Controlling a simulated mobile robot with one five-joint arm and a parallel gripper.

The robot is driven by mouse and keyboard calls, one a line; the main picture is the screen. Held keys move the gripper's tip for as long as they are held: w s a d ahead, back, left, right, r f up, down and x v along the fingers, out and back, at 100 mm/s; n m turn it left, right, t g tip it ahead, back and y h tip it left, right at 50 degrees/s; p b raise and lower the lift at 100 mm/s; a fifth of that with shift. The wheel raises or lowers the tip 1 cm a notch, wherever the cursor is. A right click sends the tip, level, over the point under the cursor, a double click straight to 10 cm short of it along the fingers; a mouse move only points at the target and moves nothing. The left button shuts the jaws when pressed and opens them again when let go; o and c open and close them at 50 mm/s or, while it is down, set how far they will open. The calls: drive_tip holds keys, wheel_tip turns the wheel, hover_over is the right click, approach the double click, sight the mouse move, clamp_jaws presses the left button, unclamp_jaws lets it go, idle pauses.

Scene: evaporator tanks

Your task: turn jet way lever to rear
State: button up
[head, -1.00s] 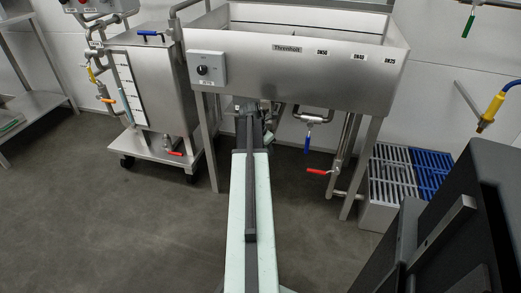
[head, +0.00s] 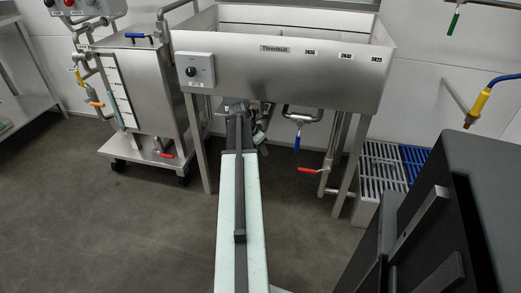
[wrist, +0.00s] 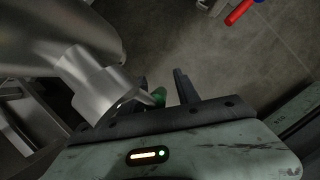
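None of the levers bears a name I can read, so I cannot tell for sure which is the jet way lever. In the wrist view a small green piece (wrist: 160,97), possibly a lever handle, shows beside a steel pipe fitting (wrist: 95,88). One dark finger of my gripper (wrist: 172,95) stands just right of the green piece. In the head view my arm reaches under the steel tank (head: 275,75), and the gripper's end is too small to read there.
A blue lever (head: 297,142) and a red lever (head: 309,170) hang under the tank, right of my arm. A tank leg (head: 201,150) stands to its left. A wheeled steel unit (head: 140,90) is at left, grey and blue crates (head: 380,175) at right. Open floor lies left.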

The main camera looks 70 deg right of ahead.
drive_tip(key=p+v, duration=0.6)
drive_tip(key=v, duration=0.1)
drive_tip(key=shift+r, duration=0.25)
drive_tip(key=shift+a, duration=0.1)
